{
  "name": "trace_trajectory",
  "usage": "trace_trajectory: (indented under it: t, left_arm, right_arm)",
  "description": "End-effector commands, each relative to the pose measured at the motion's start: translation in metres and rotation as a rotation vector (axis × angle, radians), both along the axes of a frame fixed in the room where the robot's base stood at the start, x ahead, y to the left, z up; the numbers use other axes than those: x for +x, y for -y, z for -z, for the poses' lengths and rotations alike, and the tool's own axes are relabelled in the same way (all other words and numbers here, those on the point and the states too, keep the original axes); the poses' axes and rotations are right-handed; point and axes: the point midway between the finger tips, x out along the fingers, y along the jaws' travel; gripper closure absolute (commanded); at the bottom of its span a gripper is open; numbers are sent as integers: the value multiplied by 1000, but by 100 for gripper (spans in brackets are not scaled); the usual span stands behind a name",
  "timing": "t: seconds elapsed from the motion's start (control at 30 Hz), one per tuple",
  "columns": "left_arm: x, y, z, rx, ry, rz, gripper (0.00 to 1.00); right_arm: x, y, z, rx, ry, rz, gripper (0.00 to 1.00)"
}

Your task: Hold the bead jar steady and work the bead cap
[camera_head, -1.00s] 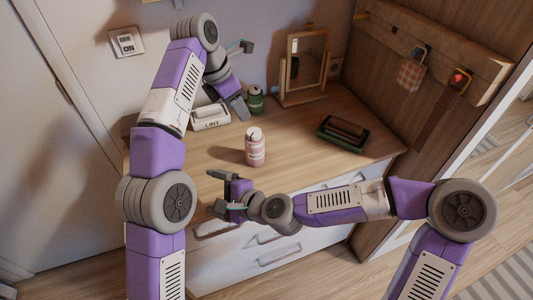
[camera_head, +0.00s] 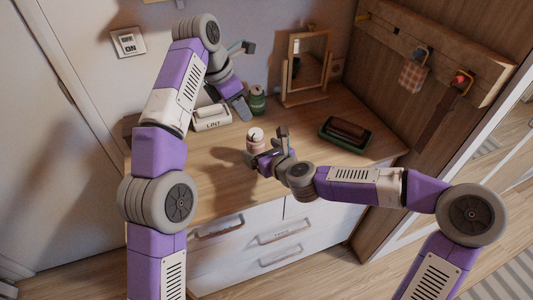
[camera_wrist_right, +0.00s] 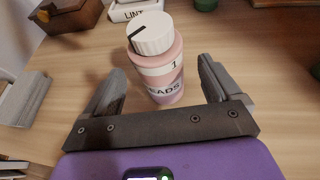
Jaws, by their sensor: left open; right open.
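The bead jar (camera_head: 256,146) is pink with a white cap and stands upright on the wooden dresser top. In the right wrist view the jar (camera_wrist_right: 168,84) shows part of the word BEADS and a "1" below the cap. The white ribbed bead cap (camera_wrist_right: 151,33) sits on it with a dark line across its top. My right gripper (camera_head: 266,147) is open, its fingers to either side of the jar's lower body, with gaps visible in the wrist view. My left gripper (camera_head: 247,80) is open and empty, above and behind the jar near the wall.
A LINT box (camera_head: 211,118) and a green jar (camera_head: 257,101) stand behind the bead jar. A framed mirror (camera_head: 305,65) stands at the back. A green tray (camera_head: 345,138) with a brown item lies to the right.

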Motion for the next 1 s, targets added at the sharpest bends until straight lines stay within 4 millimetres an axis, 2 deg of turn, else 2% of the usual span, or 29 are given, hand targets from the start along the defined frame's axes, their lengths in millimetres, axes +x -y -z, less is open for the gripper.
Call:
trace_trajectory:
  t: [0.13, 0.3, 0.63, 1.0]
  left_arm:
    - [0, 0, 0, 0, 0, 0, 57]
    - [0, 0, 0, 0, 0, 0, 57]
    - [0, 0, 0, 0, 0, 0, 57]
    - [0, 0, 0, 0, 0, 0, 57]
  right_arm:
    - [18, -10, 9, 0, -1, -2, 9]
    - [30, -16, 14, -1, 1, -2, 9]
    - [33, -17, 16, -4, 1, -1, 9]
    - [33, -17, 16, -4, 1, -2, 64]
